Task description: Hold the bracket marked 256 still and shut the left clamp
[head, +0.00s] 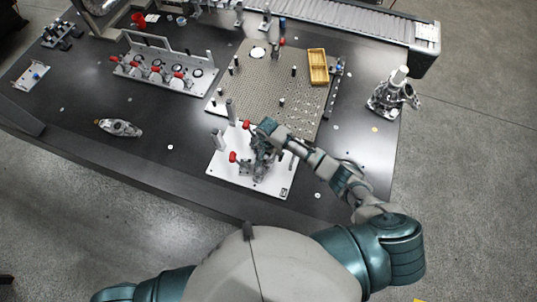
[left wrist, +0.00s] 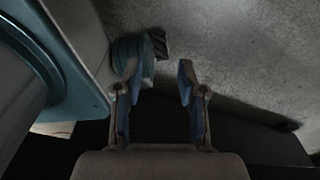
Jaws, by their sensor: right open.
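A white fixture plate (head: 222,168) lies at the front edge of the dark table. Two red clamp handles show on it: an upper one (head: 247,125) and a lower one (head: 233,157). I cannot tell which clamp counts as the left one, or whether either is shut. My right gripper (head: 261,158) is open over the middle of the plate, close to both handles, and hides what stands under it. No number 256 is readable, and the bracket cannot be made out apart from the gripper. My left gripper (left wrist: 158,78) is open and empty, over the grey floor in the left wrist view.
A perforated plate (head: 262,85) with a yellow tray (head: 318,67) lies behind the fixture. A rack with red clamps (head: 160,75) stands at the back left. Metal parts sit at the left (head: 120,128) and right (head: 392,92). The front left table is clear.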

